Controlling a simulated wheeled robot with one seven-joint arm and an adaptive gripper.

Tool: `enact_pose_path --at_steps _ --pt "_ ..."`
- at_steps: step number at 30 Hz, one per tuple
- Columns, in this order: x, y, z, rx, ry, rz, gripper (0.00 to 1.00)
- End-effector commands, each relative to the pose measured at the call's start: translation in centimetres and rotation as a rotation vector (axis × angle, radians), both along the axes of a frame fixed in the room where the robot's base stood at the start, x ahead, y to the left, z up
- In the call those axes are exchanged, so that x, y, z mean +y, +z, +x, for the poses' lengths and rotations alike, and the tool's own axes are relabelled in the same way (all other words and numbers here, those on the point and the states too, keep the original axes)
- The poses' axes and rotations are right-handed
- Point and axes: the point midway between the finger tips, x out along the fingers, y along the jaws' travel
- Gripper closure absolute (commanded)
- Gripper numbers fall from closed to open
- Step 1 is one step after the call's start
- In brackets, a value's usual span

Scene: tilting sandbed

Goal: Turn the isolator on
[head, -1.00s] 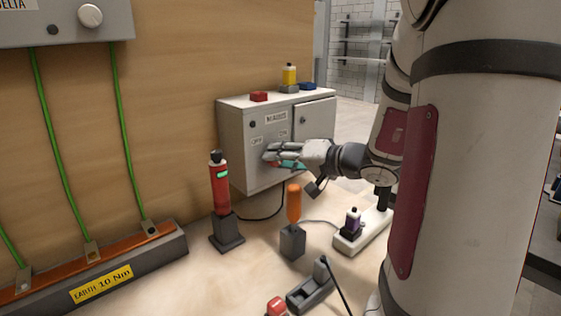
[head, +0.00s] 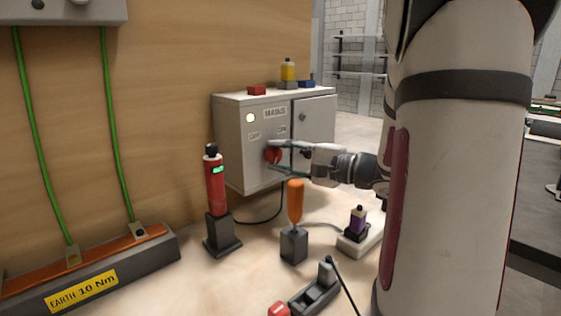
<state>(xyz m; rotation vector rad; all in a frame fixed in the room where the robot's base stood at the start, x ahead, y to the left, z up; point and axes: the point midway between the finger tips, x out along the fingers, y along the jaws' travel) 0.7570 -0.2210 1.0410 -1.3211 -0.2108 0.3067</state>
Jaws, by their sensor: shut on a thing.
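The isolator is a grey metal box (head: 236,158) against the wooden panel. Its front has a red round knob (head: 272,155) below an OFF label (head: 254,136) on the left and an ON label (head: 282,130) on the right. A round lamp (head: 250,118) at the upper left of that front glows white. My gripper (head: 276,157) reaches in from the right and is shut on the red knob, one finger above it and one below. The fingers and wrist hide part of the knob, so its pointer direction cannot be told.
A red tool (head: 215,187) and an orange-handled tool (head: 295,203) stand in dark holders in front of the box. A yellow bottle (head: 288,71) and a red block (head: 257,90) sit on the box.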

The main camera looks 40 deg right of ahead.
Motion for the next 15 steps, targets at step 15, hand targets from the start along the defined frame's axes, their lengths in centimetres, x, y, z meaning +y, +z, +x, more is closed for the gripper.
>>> enact_pose_path --at_steps 15 --pt "-0.09 -0.26 0.01 0.011 -0.003 0.233 0.94"
